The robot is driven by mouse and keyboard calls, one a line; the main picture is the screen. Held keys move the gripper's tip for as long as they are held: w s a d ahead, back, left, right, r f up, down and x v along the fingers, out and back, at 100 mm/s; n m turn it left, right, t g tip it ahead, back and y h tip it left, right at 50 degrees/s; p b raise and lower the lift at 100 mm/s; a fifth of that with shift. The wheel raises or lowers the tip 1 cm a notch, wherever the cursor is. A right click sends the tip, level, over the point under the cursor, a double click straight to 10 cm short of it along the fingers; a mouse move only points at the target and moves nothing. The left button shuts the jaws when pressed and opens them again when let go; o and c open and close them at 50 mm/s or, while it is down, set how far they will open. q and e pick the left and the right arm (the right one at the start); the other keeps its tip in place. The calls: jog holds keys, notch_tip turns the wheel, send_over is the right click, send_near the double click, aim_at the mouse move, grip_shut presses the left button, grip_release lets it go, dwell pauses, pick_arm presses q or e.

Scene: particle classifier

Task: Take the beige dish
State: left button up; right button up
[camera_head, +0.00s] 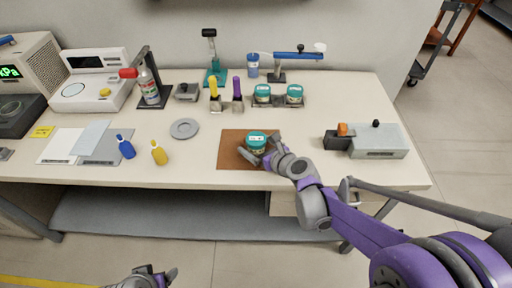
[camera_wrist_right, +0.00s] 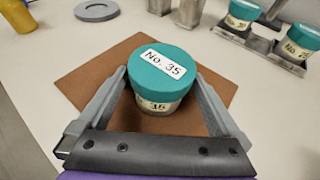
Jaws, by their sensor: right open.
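A round jar (camera_head: 256,140) with a teal lid and a beige body stands upright on the brown mat (camera_head: 230,158). In the right wrist view the jar (camera_wrist_right: 160,78) carries the label "No. 35". My right gripper (camera_head: 260,151) is open, with one finger on each side of the jar; it also shows in the right wrist view (camera_wrist_right: 160,88). I cannot tell whether the fingers touch the jar. No separate beige dish is clear; a flat grey round dish (camera_head: 184,128) lies to the left. My left gripper (camera_head: 165,276) is at the bottom edge, below the table front, its jaws unclear.
Two similar teal-lidded jars (camera_head: 263,94) stand in a holder behind. A grey box device (camera_head: 378,141) is to the right. The table is clear between the mat and the grey device.

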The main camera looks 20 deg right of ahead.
jog(key=shift+c, duration=0.3)
jog(key=c, duration=1.4)
jog(key=shift+r, duration=0.15)
